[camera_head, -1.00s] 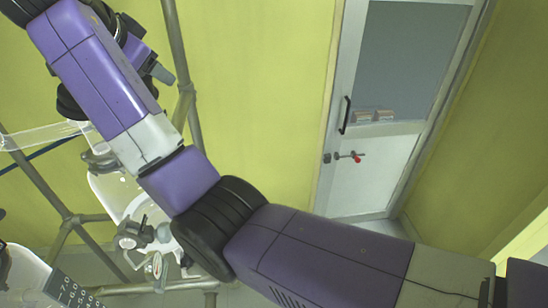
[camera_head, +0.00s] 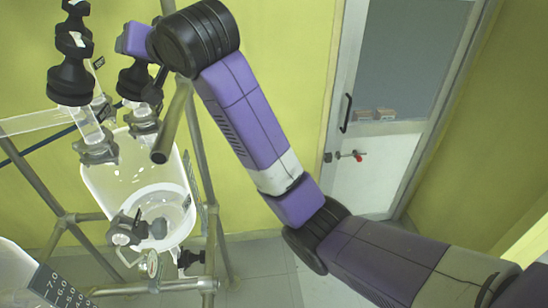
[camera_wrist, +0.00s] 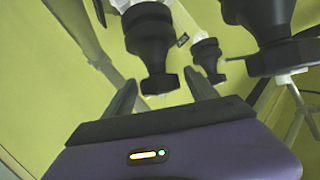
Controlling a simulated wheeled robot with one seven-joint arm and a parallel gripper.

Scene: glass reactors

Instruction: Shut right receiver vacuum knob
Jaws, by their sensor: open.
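Several black knobs stand on top of a clear glass receiver (camera_head: 95,190) at the left of the head view. One black knob (camera_head: 72,78) is at the front left and another black knob (camera_head: 138,82) is to its right, just below my purple hand. I cannot tell from the frames which is the vacuum knob. In the wrist view my gripper (camera_wrist: 160,92) is open and empty. A black knob (camera_wrist: 150,40) lies ahead, roughly between the two fingers, with no clear contact. My fingers are not clearly seen in the head view.
In the wrist view a large black knob (camera_wrist: 262,35) is close at the right, with a smaller black knob (camera_wrist: 205,55) farther back. Metal frame pipes (camera_head: 172,125) pass close to the receiver. A door (camera_head: 375,165) is at the right.

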